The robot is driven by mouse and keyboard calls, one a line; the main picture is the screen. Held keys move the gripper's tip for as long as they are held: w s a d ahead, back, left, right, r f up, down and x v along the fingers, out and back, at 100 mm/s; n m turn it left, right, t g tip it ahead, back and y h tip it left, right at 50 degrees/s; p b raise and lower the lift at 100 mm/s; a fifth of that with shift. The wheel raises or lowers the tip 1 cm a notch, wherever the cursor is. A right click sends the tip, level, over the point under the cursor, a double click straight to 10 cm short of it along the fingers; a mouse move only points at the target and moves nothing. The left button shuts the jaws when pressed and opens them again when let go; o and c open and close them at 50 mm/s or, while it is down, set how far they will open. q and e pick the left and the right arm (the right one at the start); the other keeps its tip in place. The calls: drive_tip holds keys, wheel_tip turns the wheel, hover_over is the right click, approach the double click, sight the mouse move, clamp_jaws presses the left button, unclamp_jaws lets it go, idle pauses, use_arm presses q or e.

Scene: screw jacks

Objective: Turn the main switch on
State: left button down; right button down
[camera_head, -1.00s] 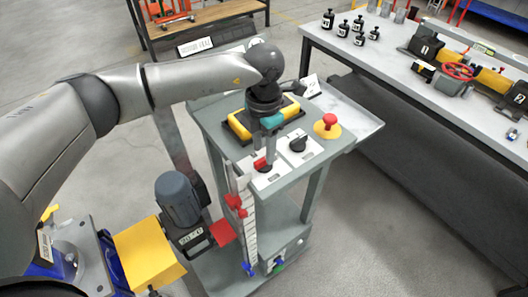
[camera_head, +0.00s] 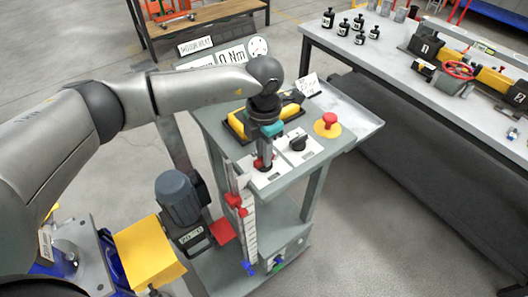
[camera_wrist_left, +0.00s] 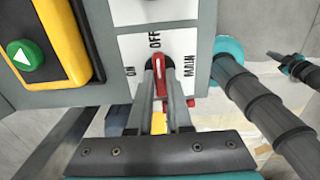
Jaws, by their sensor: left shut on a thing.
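The main switch is a red handle (camera_wrist_left: 158,75) on a white plate marked ON, OFF and MAIN in the left wrist view. The handle's end lies close to the OFF mark and is slightly tilted; ON is to its left. In the head view the switch (camera_head: 258,163) shows as a bit of red at the panel's front left, partly hidden by my fingers. My left gripper (camera_head: 264,158) points down onto it. In the left wrist view its fingers (camera_wrist_left: 160,82) are shut on the red handle. My right gripper is in neither view.
A black rotary knob (camera_head: 299,143) and a red emergency button (camera_head: 330,120) on yellow stand right of the switch. A yellow-framed box (camera_wrist_left: 50,40) with a green button is beside it. A grey motor (camera_head: 178,198) stands at lower left; a workbench (camera_head: 372,62) at right.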

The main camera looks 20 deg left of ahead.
use_arm(q)
drive_tip(key=shift+n, duration=0.4)
drive_tip(key=n, duration=0.3)
drive_tip(key=shift+n, duration=0.4)
drive_tip(key=n, duration=0.4)
drive_tip(key=n+p, duration=0.1)
drive_tip(key=n, duration=0.4)
drive_tip(key=n+p, duration=0.1)
drive_tip(key=n, duration=0.3)
drive_tip(key=shift+p, duration=0.4)
drive_tip(key=shift+n, duration=0.3)
drive_tip(key=c, duration=0.8)
unclamp_jaws()
drive_tip(key=shift+c, duration=0.2)
